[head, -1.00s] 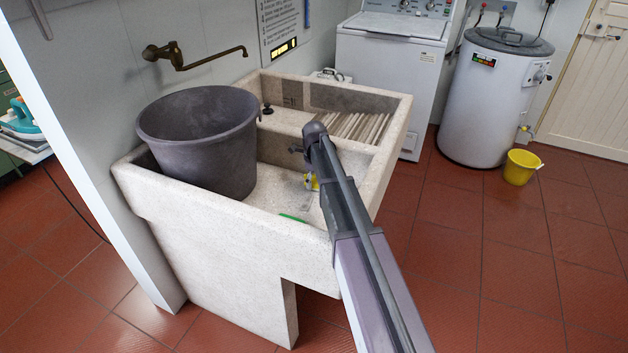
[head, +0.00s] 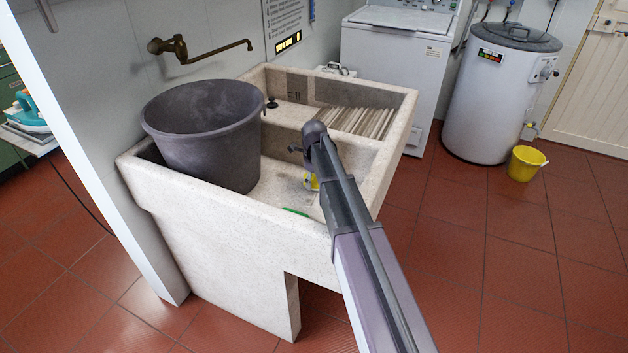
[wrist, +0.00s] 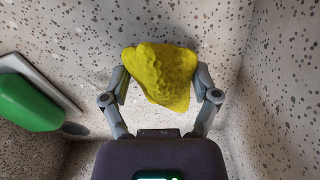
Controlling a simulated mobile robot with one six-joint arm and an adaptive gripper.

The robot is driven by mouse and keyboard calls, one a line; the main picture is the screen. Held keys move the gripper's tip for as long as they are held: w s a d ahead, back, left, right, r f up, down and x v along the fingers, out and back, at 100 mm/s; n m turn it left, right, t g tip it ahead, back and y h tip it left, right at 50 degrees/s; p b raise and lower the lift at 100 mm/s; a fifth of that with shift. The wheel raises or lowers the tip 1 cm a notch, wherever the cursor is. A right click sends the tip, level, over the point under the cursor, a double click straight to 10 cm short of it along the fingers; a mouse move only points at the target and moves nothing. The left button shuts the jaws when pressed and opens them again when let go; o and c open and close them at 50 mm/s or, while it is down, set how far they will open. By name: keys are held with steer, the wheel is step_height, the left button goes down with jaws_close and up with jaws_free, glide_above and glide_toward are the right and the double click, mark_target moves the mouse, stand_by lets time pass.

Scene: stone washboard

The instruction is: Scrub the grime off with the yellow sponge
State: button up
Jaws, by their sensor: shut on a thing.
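The yellow sponge (wrist: 160,72) is held between the two fingers of my gripper (wrist: 163,85), in the wrist view. Speckled stone lies behind and beside it. In the head view my gripper is inside the front basin of the stone sink (head: 230,212), mostly hidden behind my arm. I cannot tell whether the sponge touches the stone.
A dark grey bucket (head: 203,140) stands in the basin's left part. A green object (wrist: 25,96) lies in the basin left of my gripper. The ribbed washboard (head: 355,121) is behind. A brass tap (head: 205,53) sticks out from the wall. Basin walls enclose the gripper closely.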

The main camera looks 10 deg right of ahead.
mark_target(306, 199)
steer(key=shift+s+a+f, duration=0.1)
steer(key=shift+s+a, duration=0.4)
steer(key=shift+s, duration=0.2)
steer(key=shift+s+a, duration=0.5)
steer(key=shift+s, duration=0.2)
steer(key=shift+s+a, duration=0.1)
steer(key=shift+s, duration=0.05)
steer(key=shift+s+a, duration=0.9)
steer(key=shift+s, duration=0.3)
steer(key=shift+s, duration=0.1)
steer(key=shift+s+a, duration=0.5)
steer(key=shift+s, duration=0.2)
steer(key=shift+s+a, duration=0.5)
steer(key=shift+s, duration=0.15)
steer(key=shift+w, duration=0.15)
steer(key=shift+w+d, duration=1.05)
steer(key=shift+w, duration=0.25)
steer(key=shift+w+d, duration=0.1)
steer(key=shift+w, duration=0.05)
